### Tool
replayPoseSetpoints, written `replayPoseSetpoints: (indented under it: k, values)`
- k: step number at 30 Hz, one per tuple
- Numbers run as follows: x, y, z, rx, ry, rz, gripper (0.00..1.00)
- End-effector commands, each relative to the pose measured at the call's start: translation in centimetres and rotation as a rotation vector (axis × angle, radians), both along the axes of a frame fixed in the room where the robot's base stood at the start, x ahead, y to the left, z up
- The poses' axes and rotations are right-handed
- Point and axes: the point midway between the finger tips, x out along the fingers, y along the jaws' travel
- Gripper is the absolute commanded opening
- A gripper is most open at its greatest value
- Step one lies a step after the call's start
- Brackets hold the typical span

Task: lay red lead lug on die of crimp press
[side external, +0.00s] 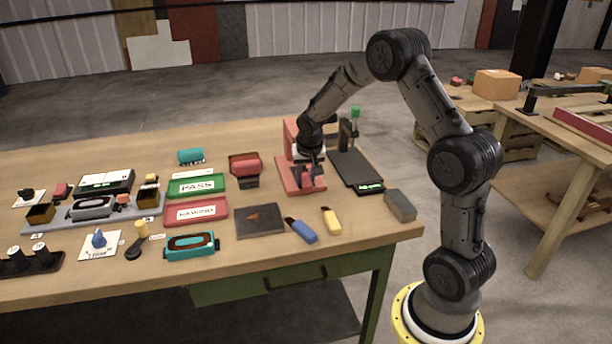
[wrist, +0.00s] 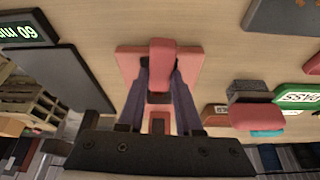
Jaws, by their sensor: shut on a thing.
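The crimp press (side external: 291,174) is a red stand with a flat base towards the back right of the bench. Its base (wrist: 128,62) also shows in the wrist view, under my fingers. My gripper (side external: 313,174) points down over this base, in front of the press's upright. In the wrist view my gripper (wrist: 161,80) is shut on a red block-shaped piece, the red lead lug (wrist: 162,52), which lies over the base. The die is mostly hidden by my fingers and the lug. I cannot tell whether the lug touches it.
A black gauge (side external: 355,172) with a green display stands right of the press. A blue lead (side external: 303,231), a yellow lead (side external: 332,221), a dark plate (side external: 260,220) and a grey block (side external: 400,205) lie in front.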

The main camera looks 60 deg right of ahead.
Motion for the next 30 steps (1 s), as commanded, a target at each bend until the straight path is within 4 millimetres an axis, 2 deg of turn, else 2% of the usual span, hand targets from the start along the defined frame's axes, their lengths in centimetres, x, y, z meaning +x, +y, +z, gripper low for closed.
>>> replayPoseSetpoints:
  k: [15, 27, 28, 30]
  values:
    - [2.2, -2.3, 0.0, -0.001, -0.001, -0.001, 0.00]
    - [2.4, -2.6, 0.0, 0.000, 0.000, 0.000, 0.00]
    - [2.4, -2.6, 0.0, 0.000, 0.000, 0.000, 0.36]
    - [2.4, -2.6, 0.0, 0.000, 0.000, 0.000, 0.48]
